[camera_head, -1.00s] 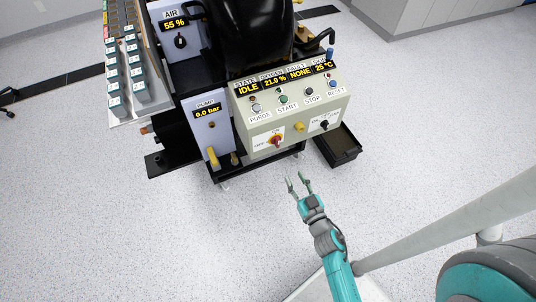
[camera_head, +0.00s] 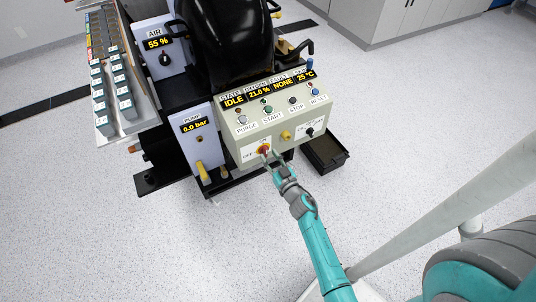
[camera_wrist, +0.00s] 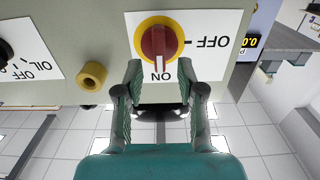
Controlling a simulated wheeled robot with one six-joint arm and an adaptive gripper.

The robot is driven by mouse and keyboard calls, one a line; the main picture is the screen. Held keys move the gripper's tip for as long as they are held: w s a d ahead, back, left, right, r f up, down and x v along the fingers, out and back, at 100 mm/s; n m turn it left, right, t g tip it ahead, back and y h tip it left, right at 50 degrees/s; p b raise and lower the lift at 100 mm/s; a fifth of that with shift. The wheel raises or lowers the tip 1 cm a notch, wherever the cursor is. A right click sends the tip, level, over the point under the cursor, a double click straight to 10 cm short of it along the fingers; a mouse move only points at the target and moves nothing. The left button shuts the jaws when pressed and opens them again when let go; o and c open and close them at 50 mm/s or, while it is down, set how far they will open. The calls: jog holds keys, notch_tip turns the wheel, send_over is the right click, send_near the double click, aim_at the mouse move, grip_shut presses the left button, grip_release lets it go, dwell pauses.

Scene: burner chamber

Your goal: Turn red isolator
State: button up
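The red isolator (camera_wrist: 157,42) is a red rotary knob on a yellow ring, set on a white plate (camera_wrist: 205,20) marked OFF and ON. In the wrist view the knob's pale mark points toward ON. In the head view the isolator (camera_head: 263,150) sits low on the front of the beige control panel (camera_head: 240,137). My gripper (camera_wrist: 160,75) is open, with its fingers apart on either side just below the knob in the wrist view. In the head view my gripper (camera_head: 270,160) partly covers the plate; contact cannot be told.
A yellow knob (camera_wrist: 91,75) and an oil switch plate (camera_wrist: 30,50) are beside the isolator. The panel has buttons and a display (camera_head: 265,90) reading IDLE. A pump unit (camera_head: 197,135) stands left, a black tray (camera_head: 325,152) right. The floor in front is clear.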

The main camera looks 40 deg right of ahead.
jog(key=shift+x, duration=0.95)
grip_shut()
